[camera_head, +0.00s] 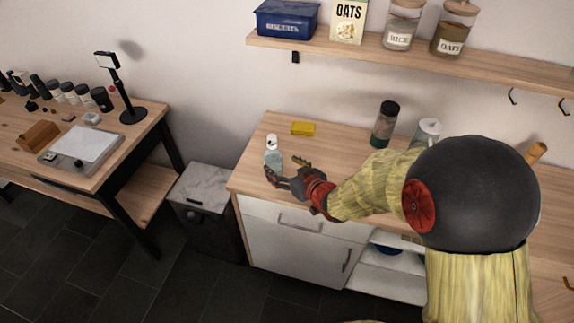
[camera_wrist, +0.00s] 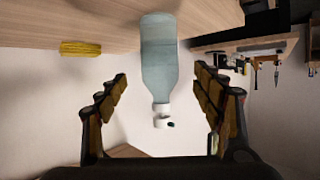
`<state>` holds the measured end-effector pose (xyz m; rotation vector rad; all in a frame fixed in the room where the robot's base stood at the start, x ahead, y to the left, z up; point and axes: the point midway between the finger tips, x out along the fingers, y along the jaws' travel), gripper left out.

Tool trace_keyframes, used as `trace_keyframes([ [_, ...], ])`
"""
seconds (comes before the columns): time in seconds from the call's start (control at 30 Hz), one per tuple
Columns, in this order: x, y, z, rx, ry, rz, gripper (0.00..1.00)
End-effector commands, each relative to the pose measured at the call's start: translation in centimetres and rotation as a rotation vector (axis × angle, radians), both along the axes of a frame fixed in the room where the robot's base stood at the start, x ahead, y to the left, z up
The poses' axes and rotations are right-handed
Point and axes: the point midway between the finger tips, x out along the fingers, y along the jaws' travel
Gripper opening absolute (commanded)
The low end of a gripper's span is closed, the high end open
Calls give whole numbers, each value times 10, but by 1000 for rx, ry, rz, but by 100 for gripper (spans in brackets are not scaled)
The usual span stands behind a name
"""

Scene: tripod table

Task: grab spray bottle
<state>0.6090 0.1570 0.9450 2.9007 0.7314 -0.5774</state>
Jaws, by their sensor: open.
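The spray bottle (camera_head: 273,153) is a pale, translucent bottle with a white top. It stands upright on the wooden counter (camera_head: 340,144) near its left front corner. In the wrist view the bottle (camera_wrist: 160,58) appears upside down, its white neck toward the space between my fingers. My gripper (camera_head: 284,170) is open and empty, right beside the bottle in the head view. In the wrist view its two fingers (camera_wrist: 167,90) stand apart, one on each side of the bottle, with visible gaps. I cannot tell how deep the bottle sits between them.
A yellow sponge-like block (camera_head: 303,128) lies behind the bottle. A dark-capped bottle (camera_head: 385,124) and a pale jug (camera_head: 427,131) stand farther right. A shelf (camera_head: 420,62) with jars hangs above. A table with a scale (camera_head: 82,147) is at left, across a gap.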

Motion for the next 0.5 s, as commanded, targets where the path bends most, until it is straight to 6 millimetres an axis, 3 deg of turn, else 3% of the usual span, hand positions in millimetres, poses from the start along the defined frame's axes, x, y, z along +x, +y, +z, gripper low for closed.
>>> trace_keyframes([
  [0.5, 48, 25, -30, 0, -1, -2, 67],
])
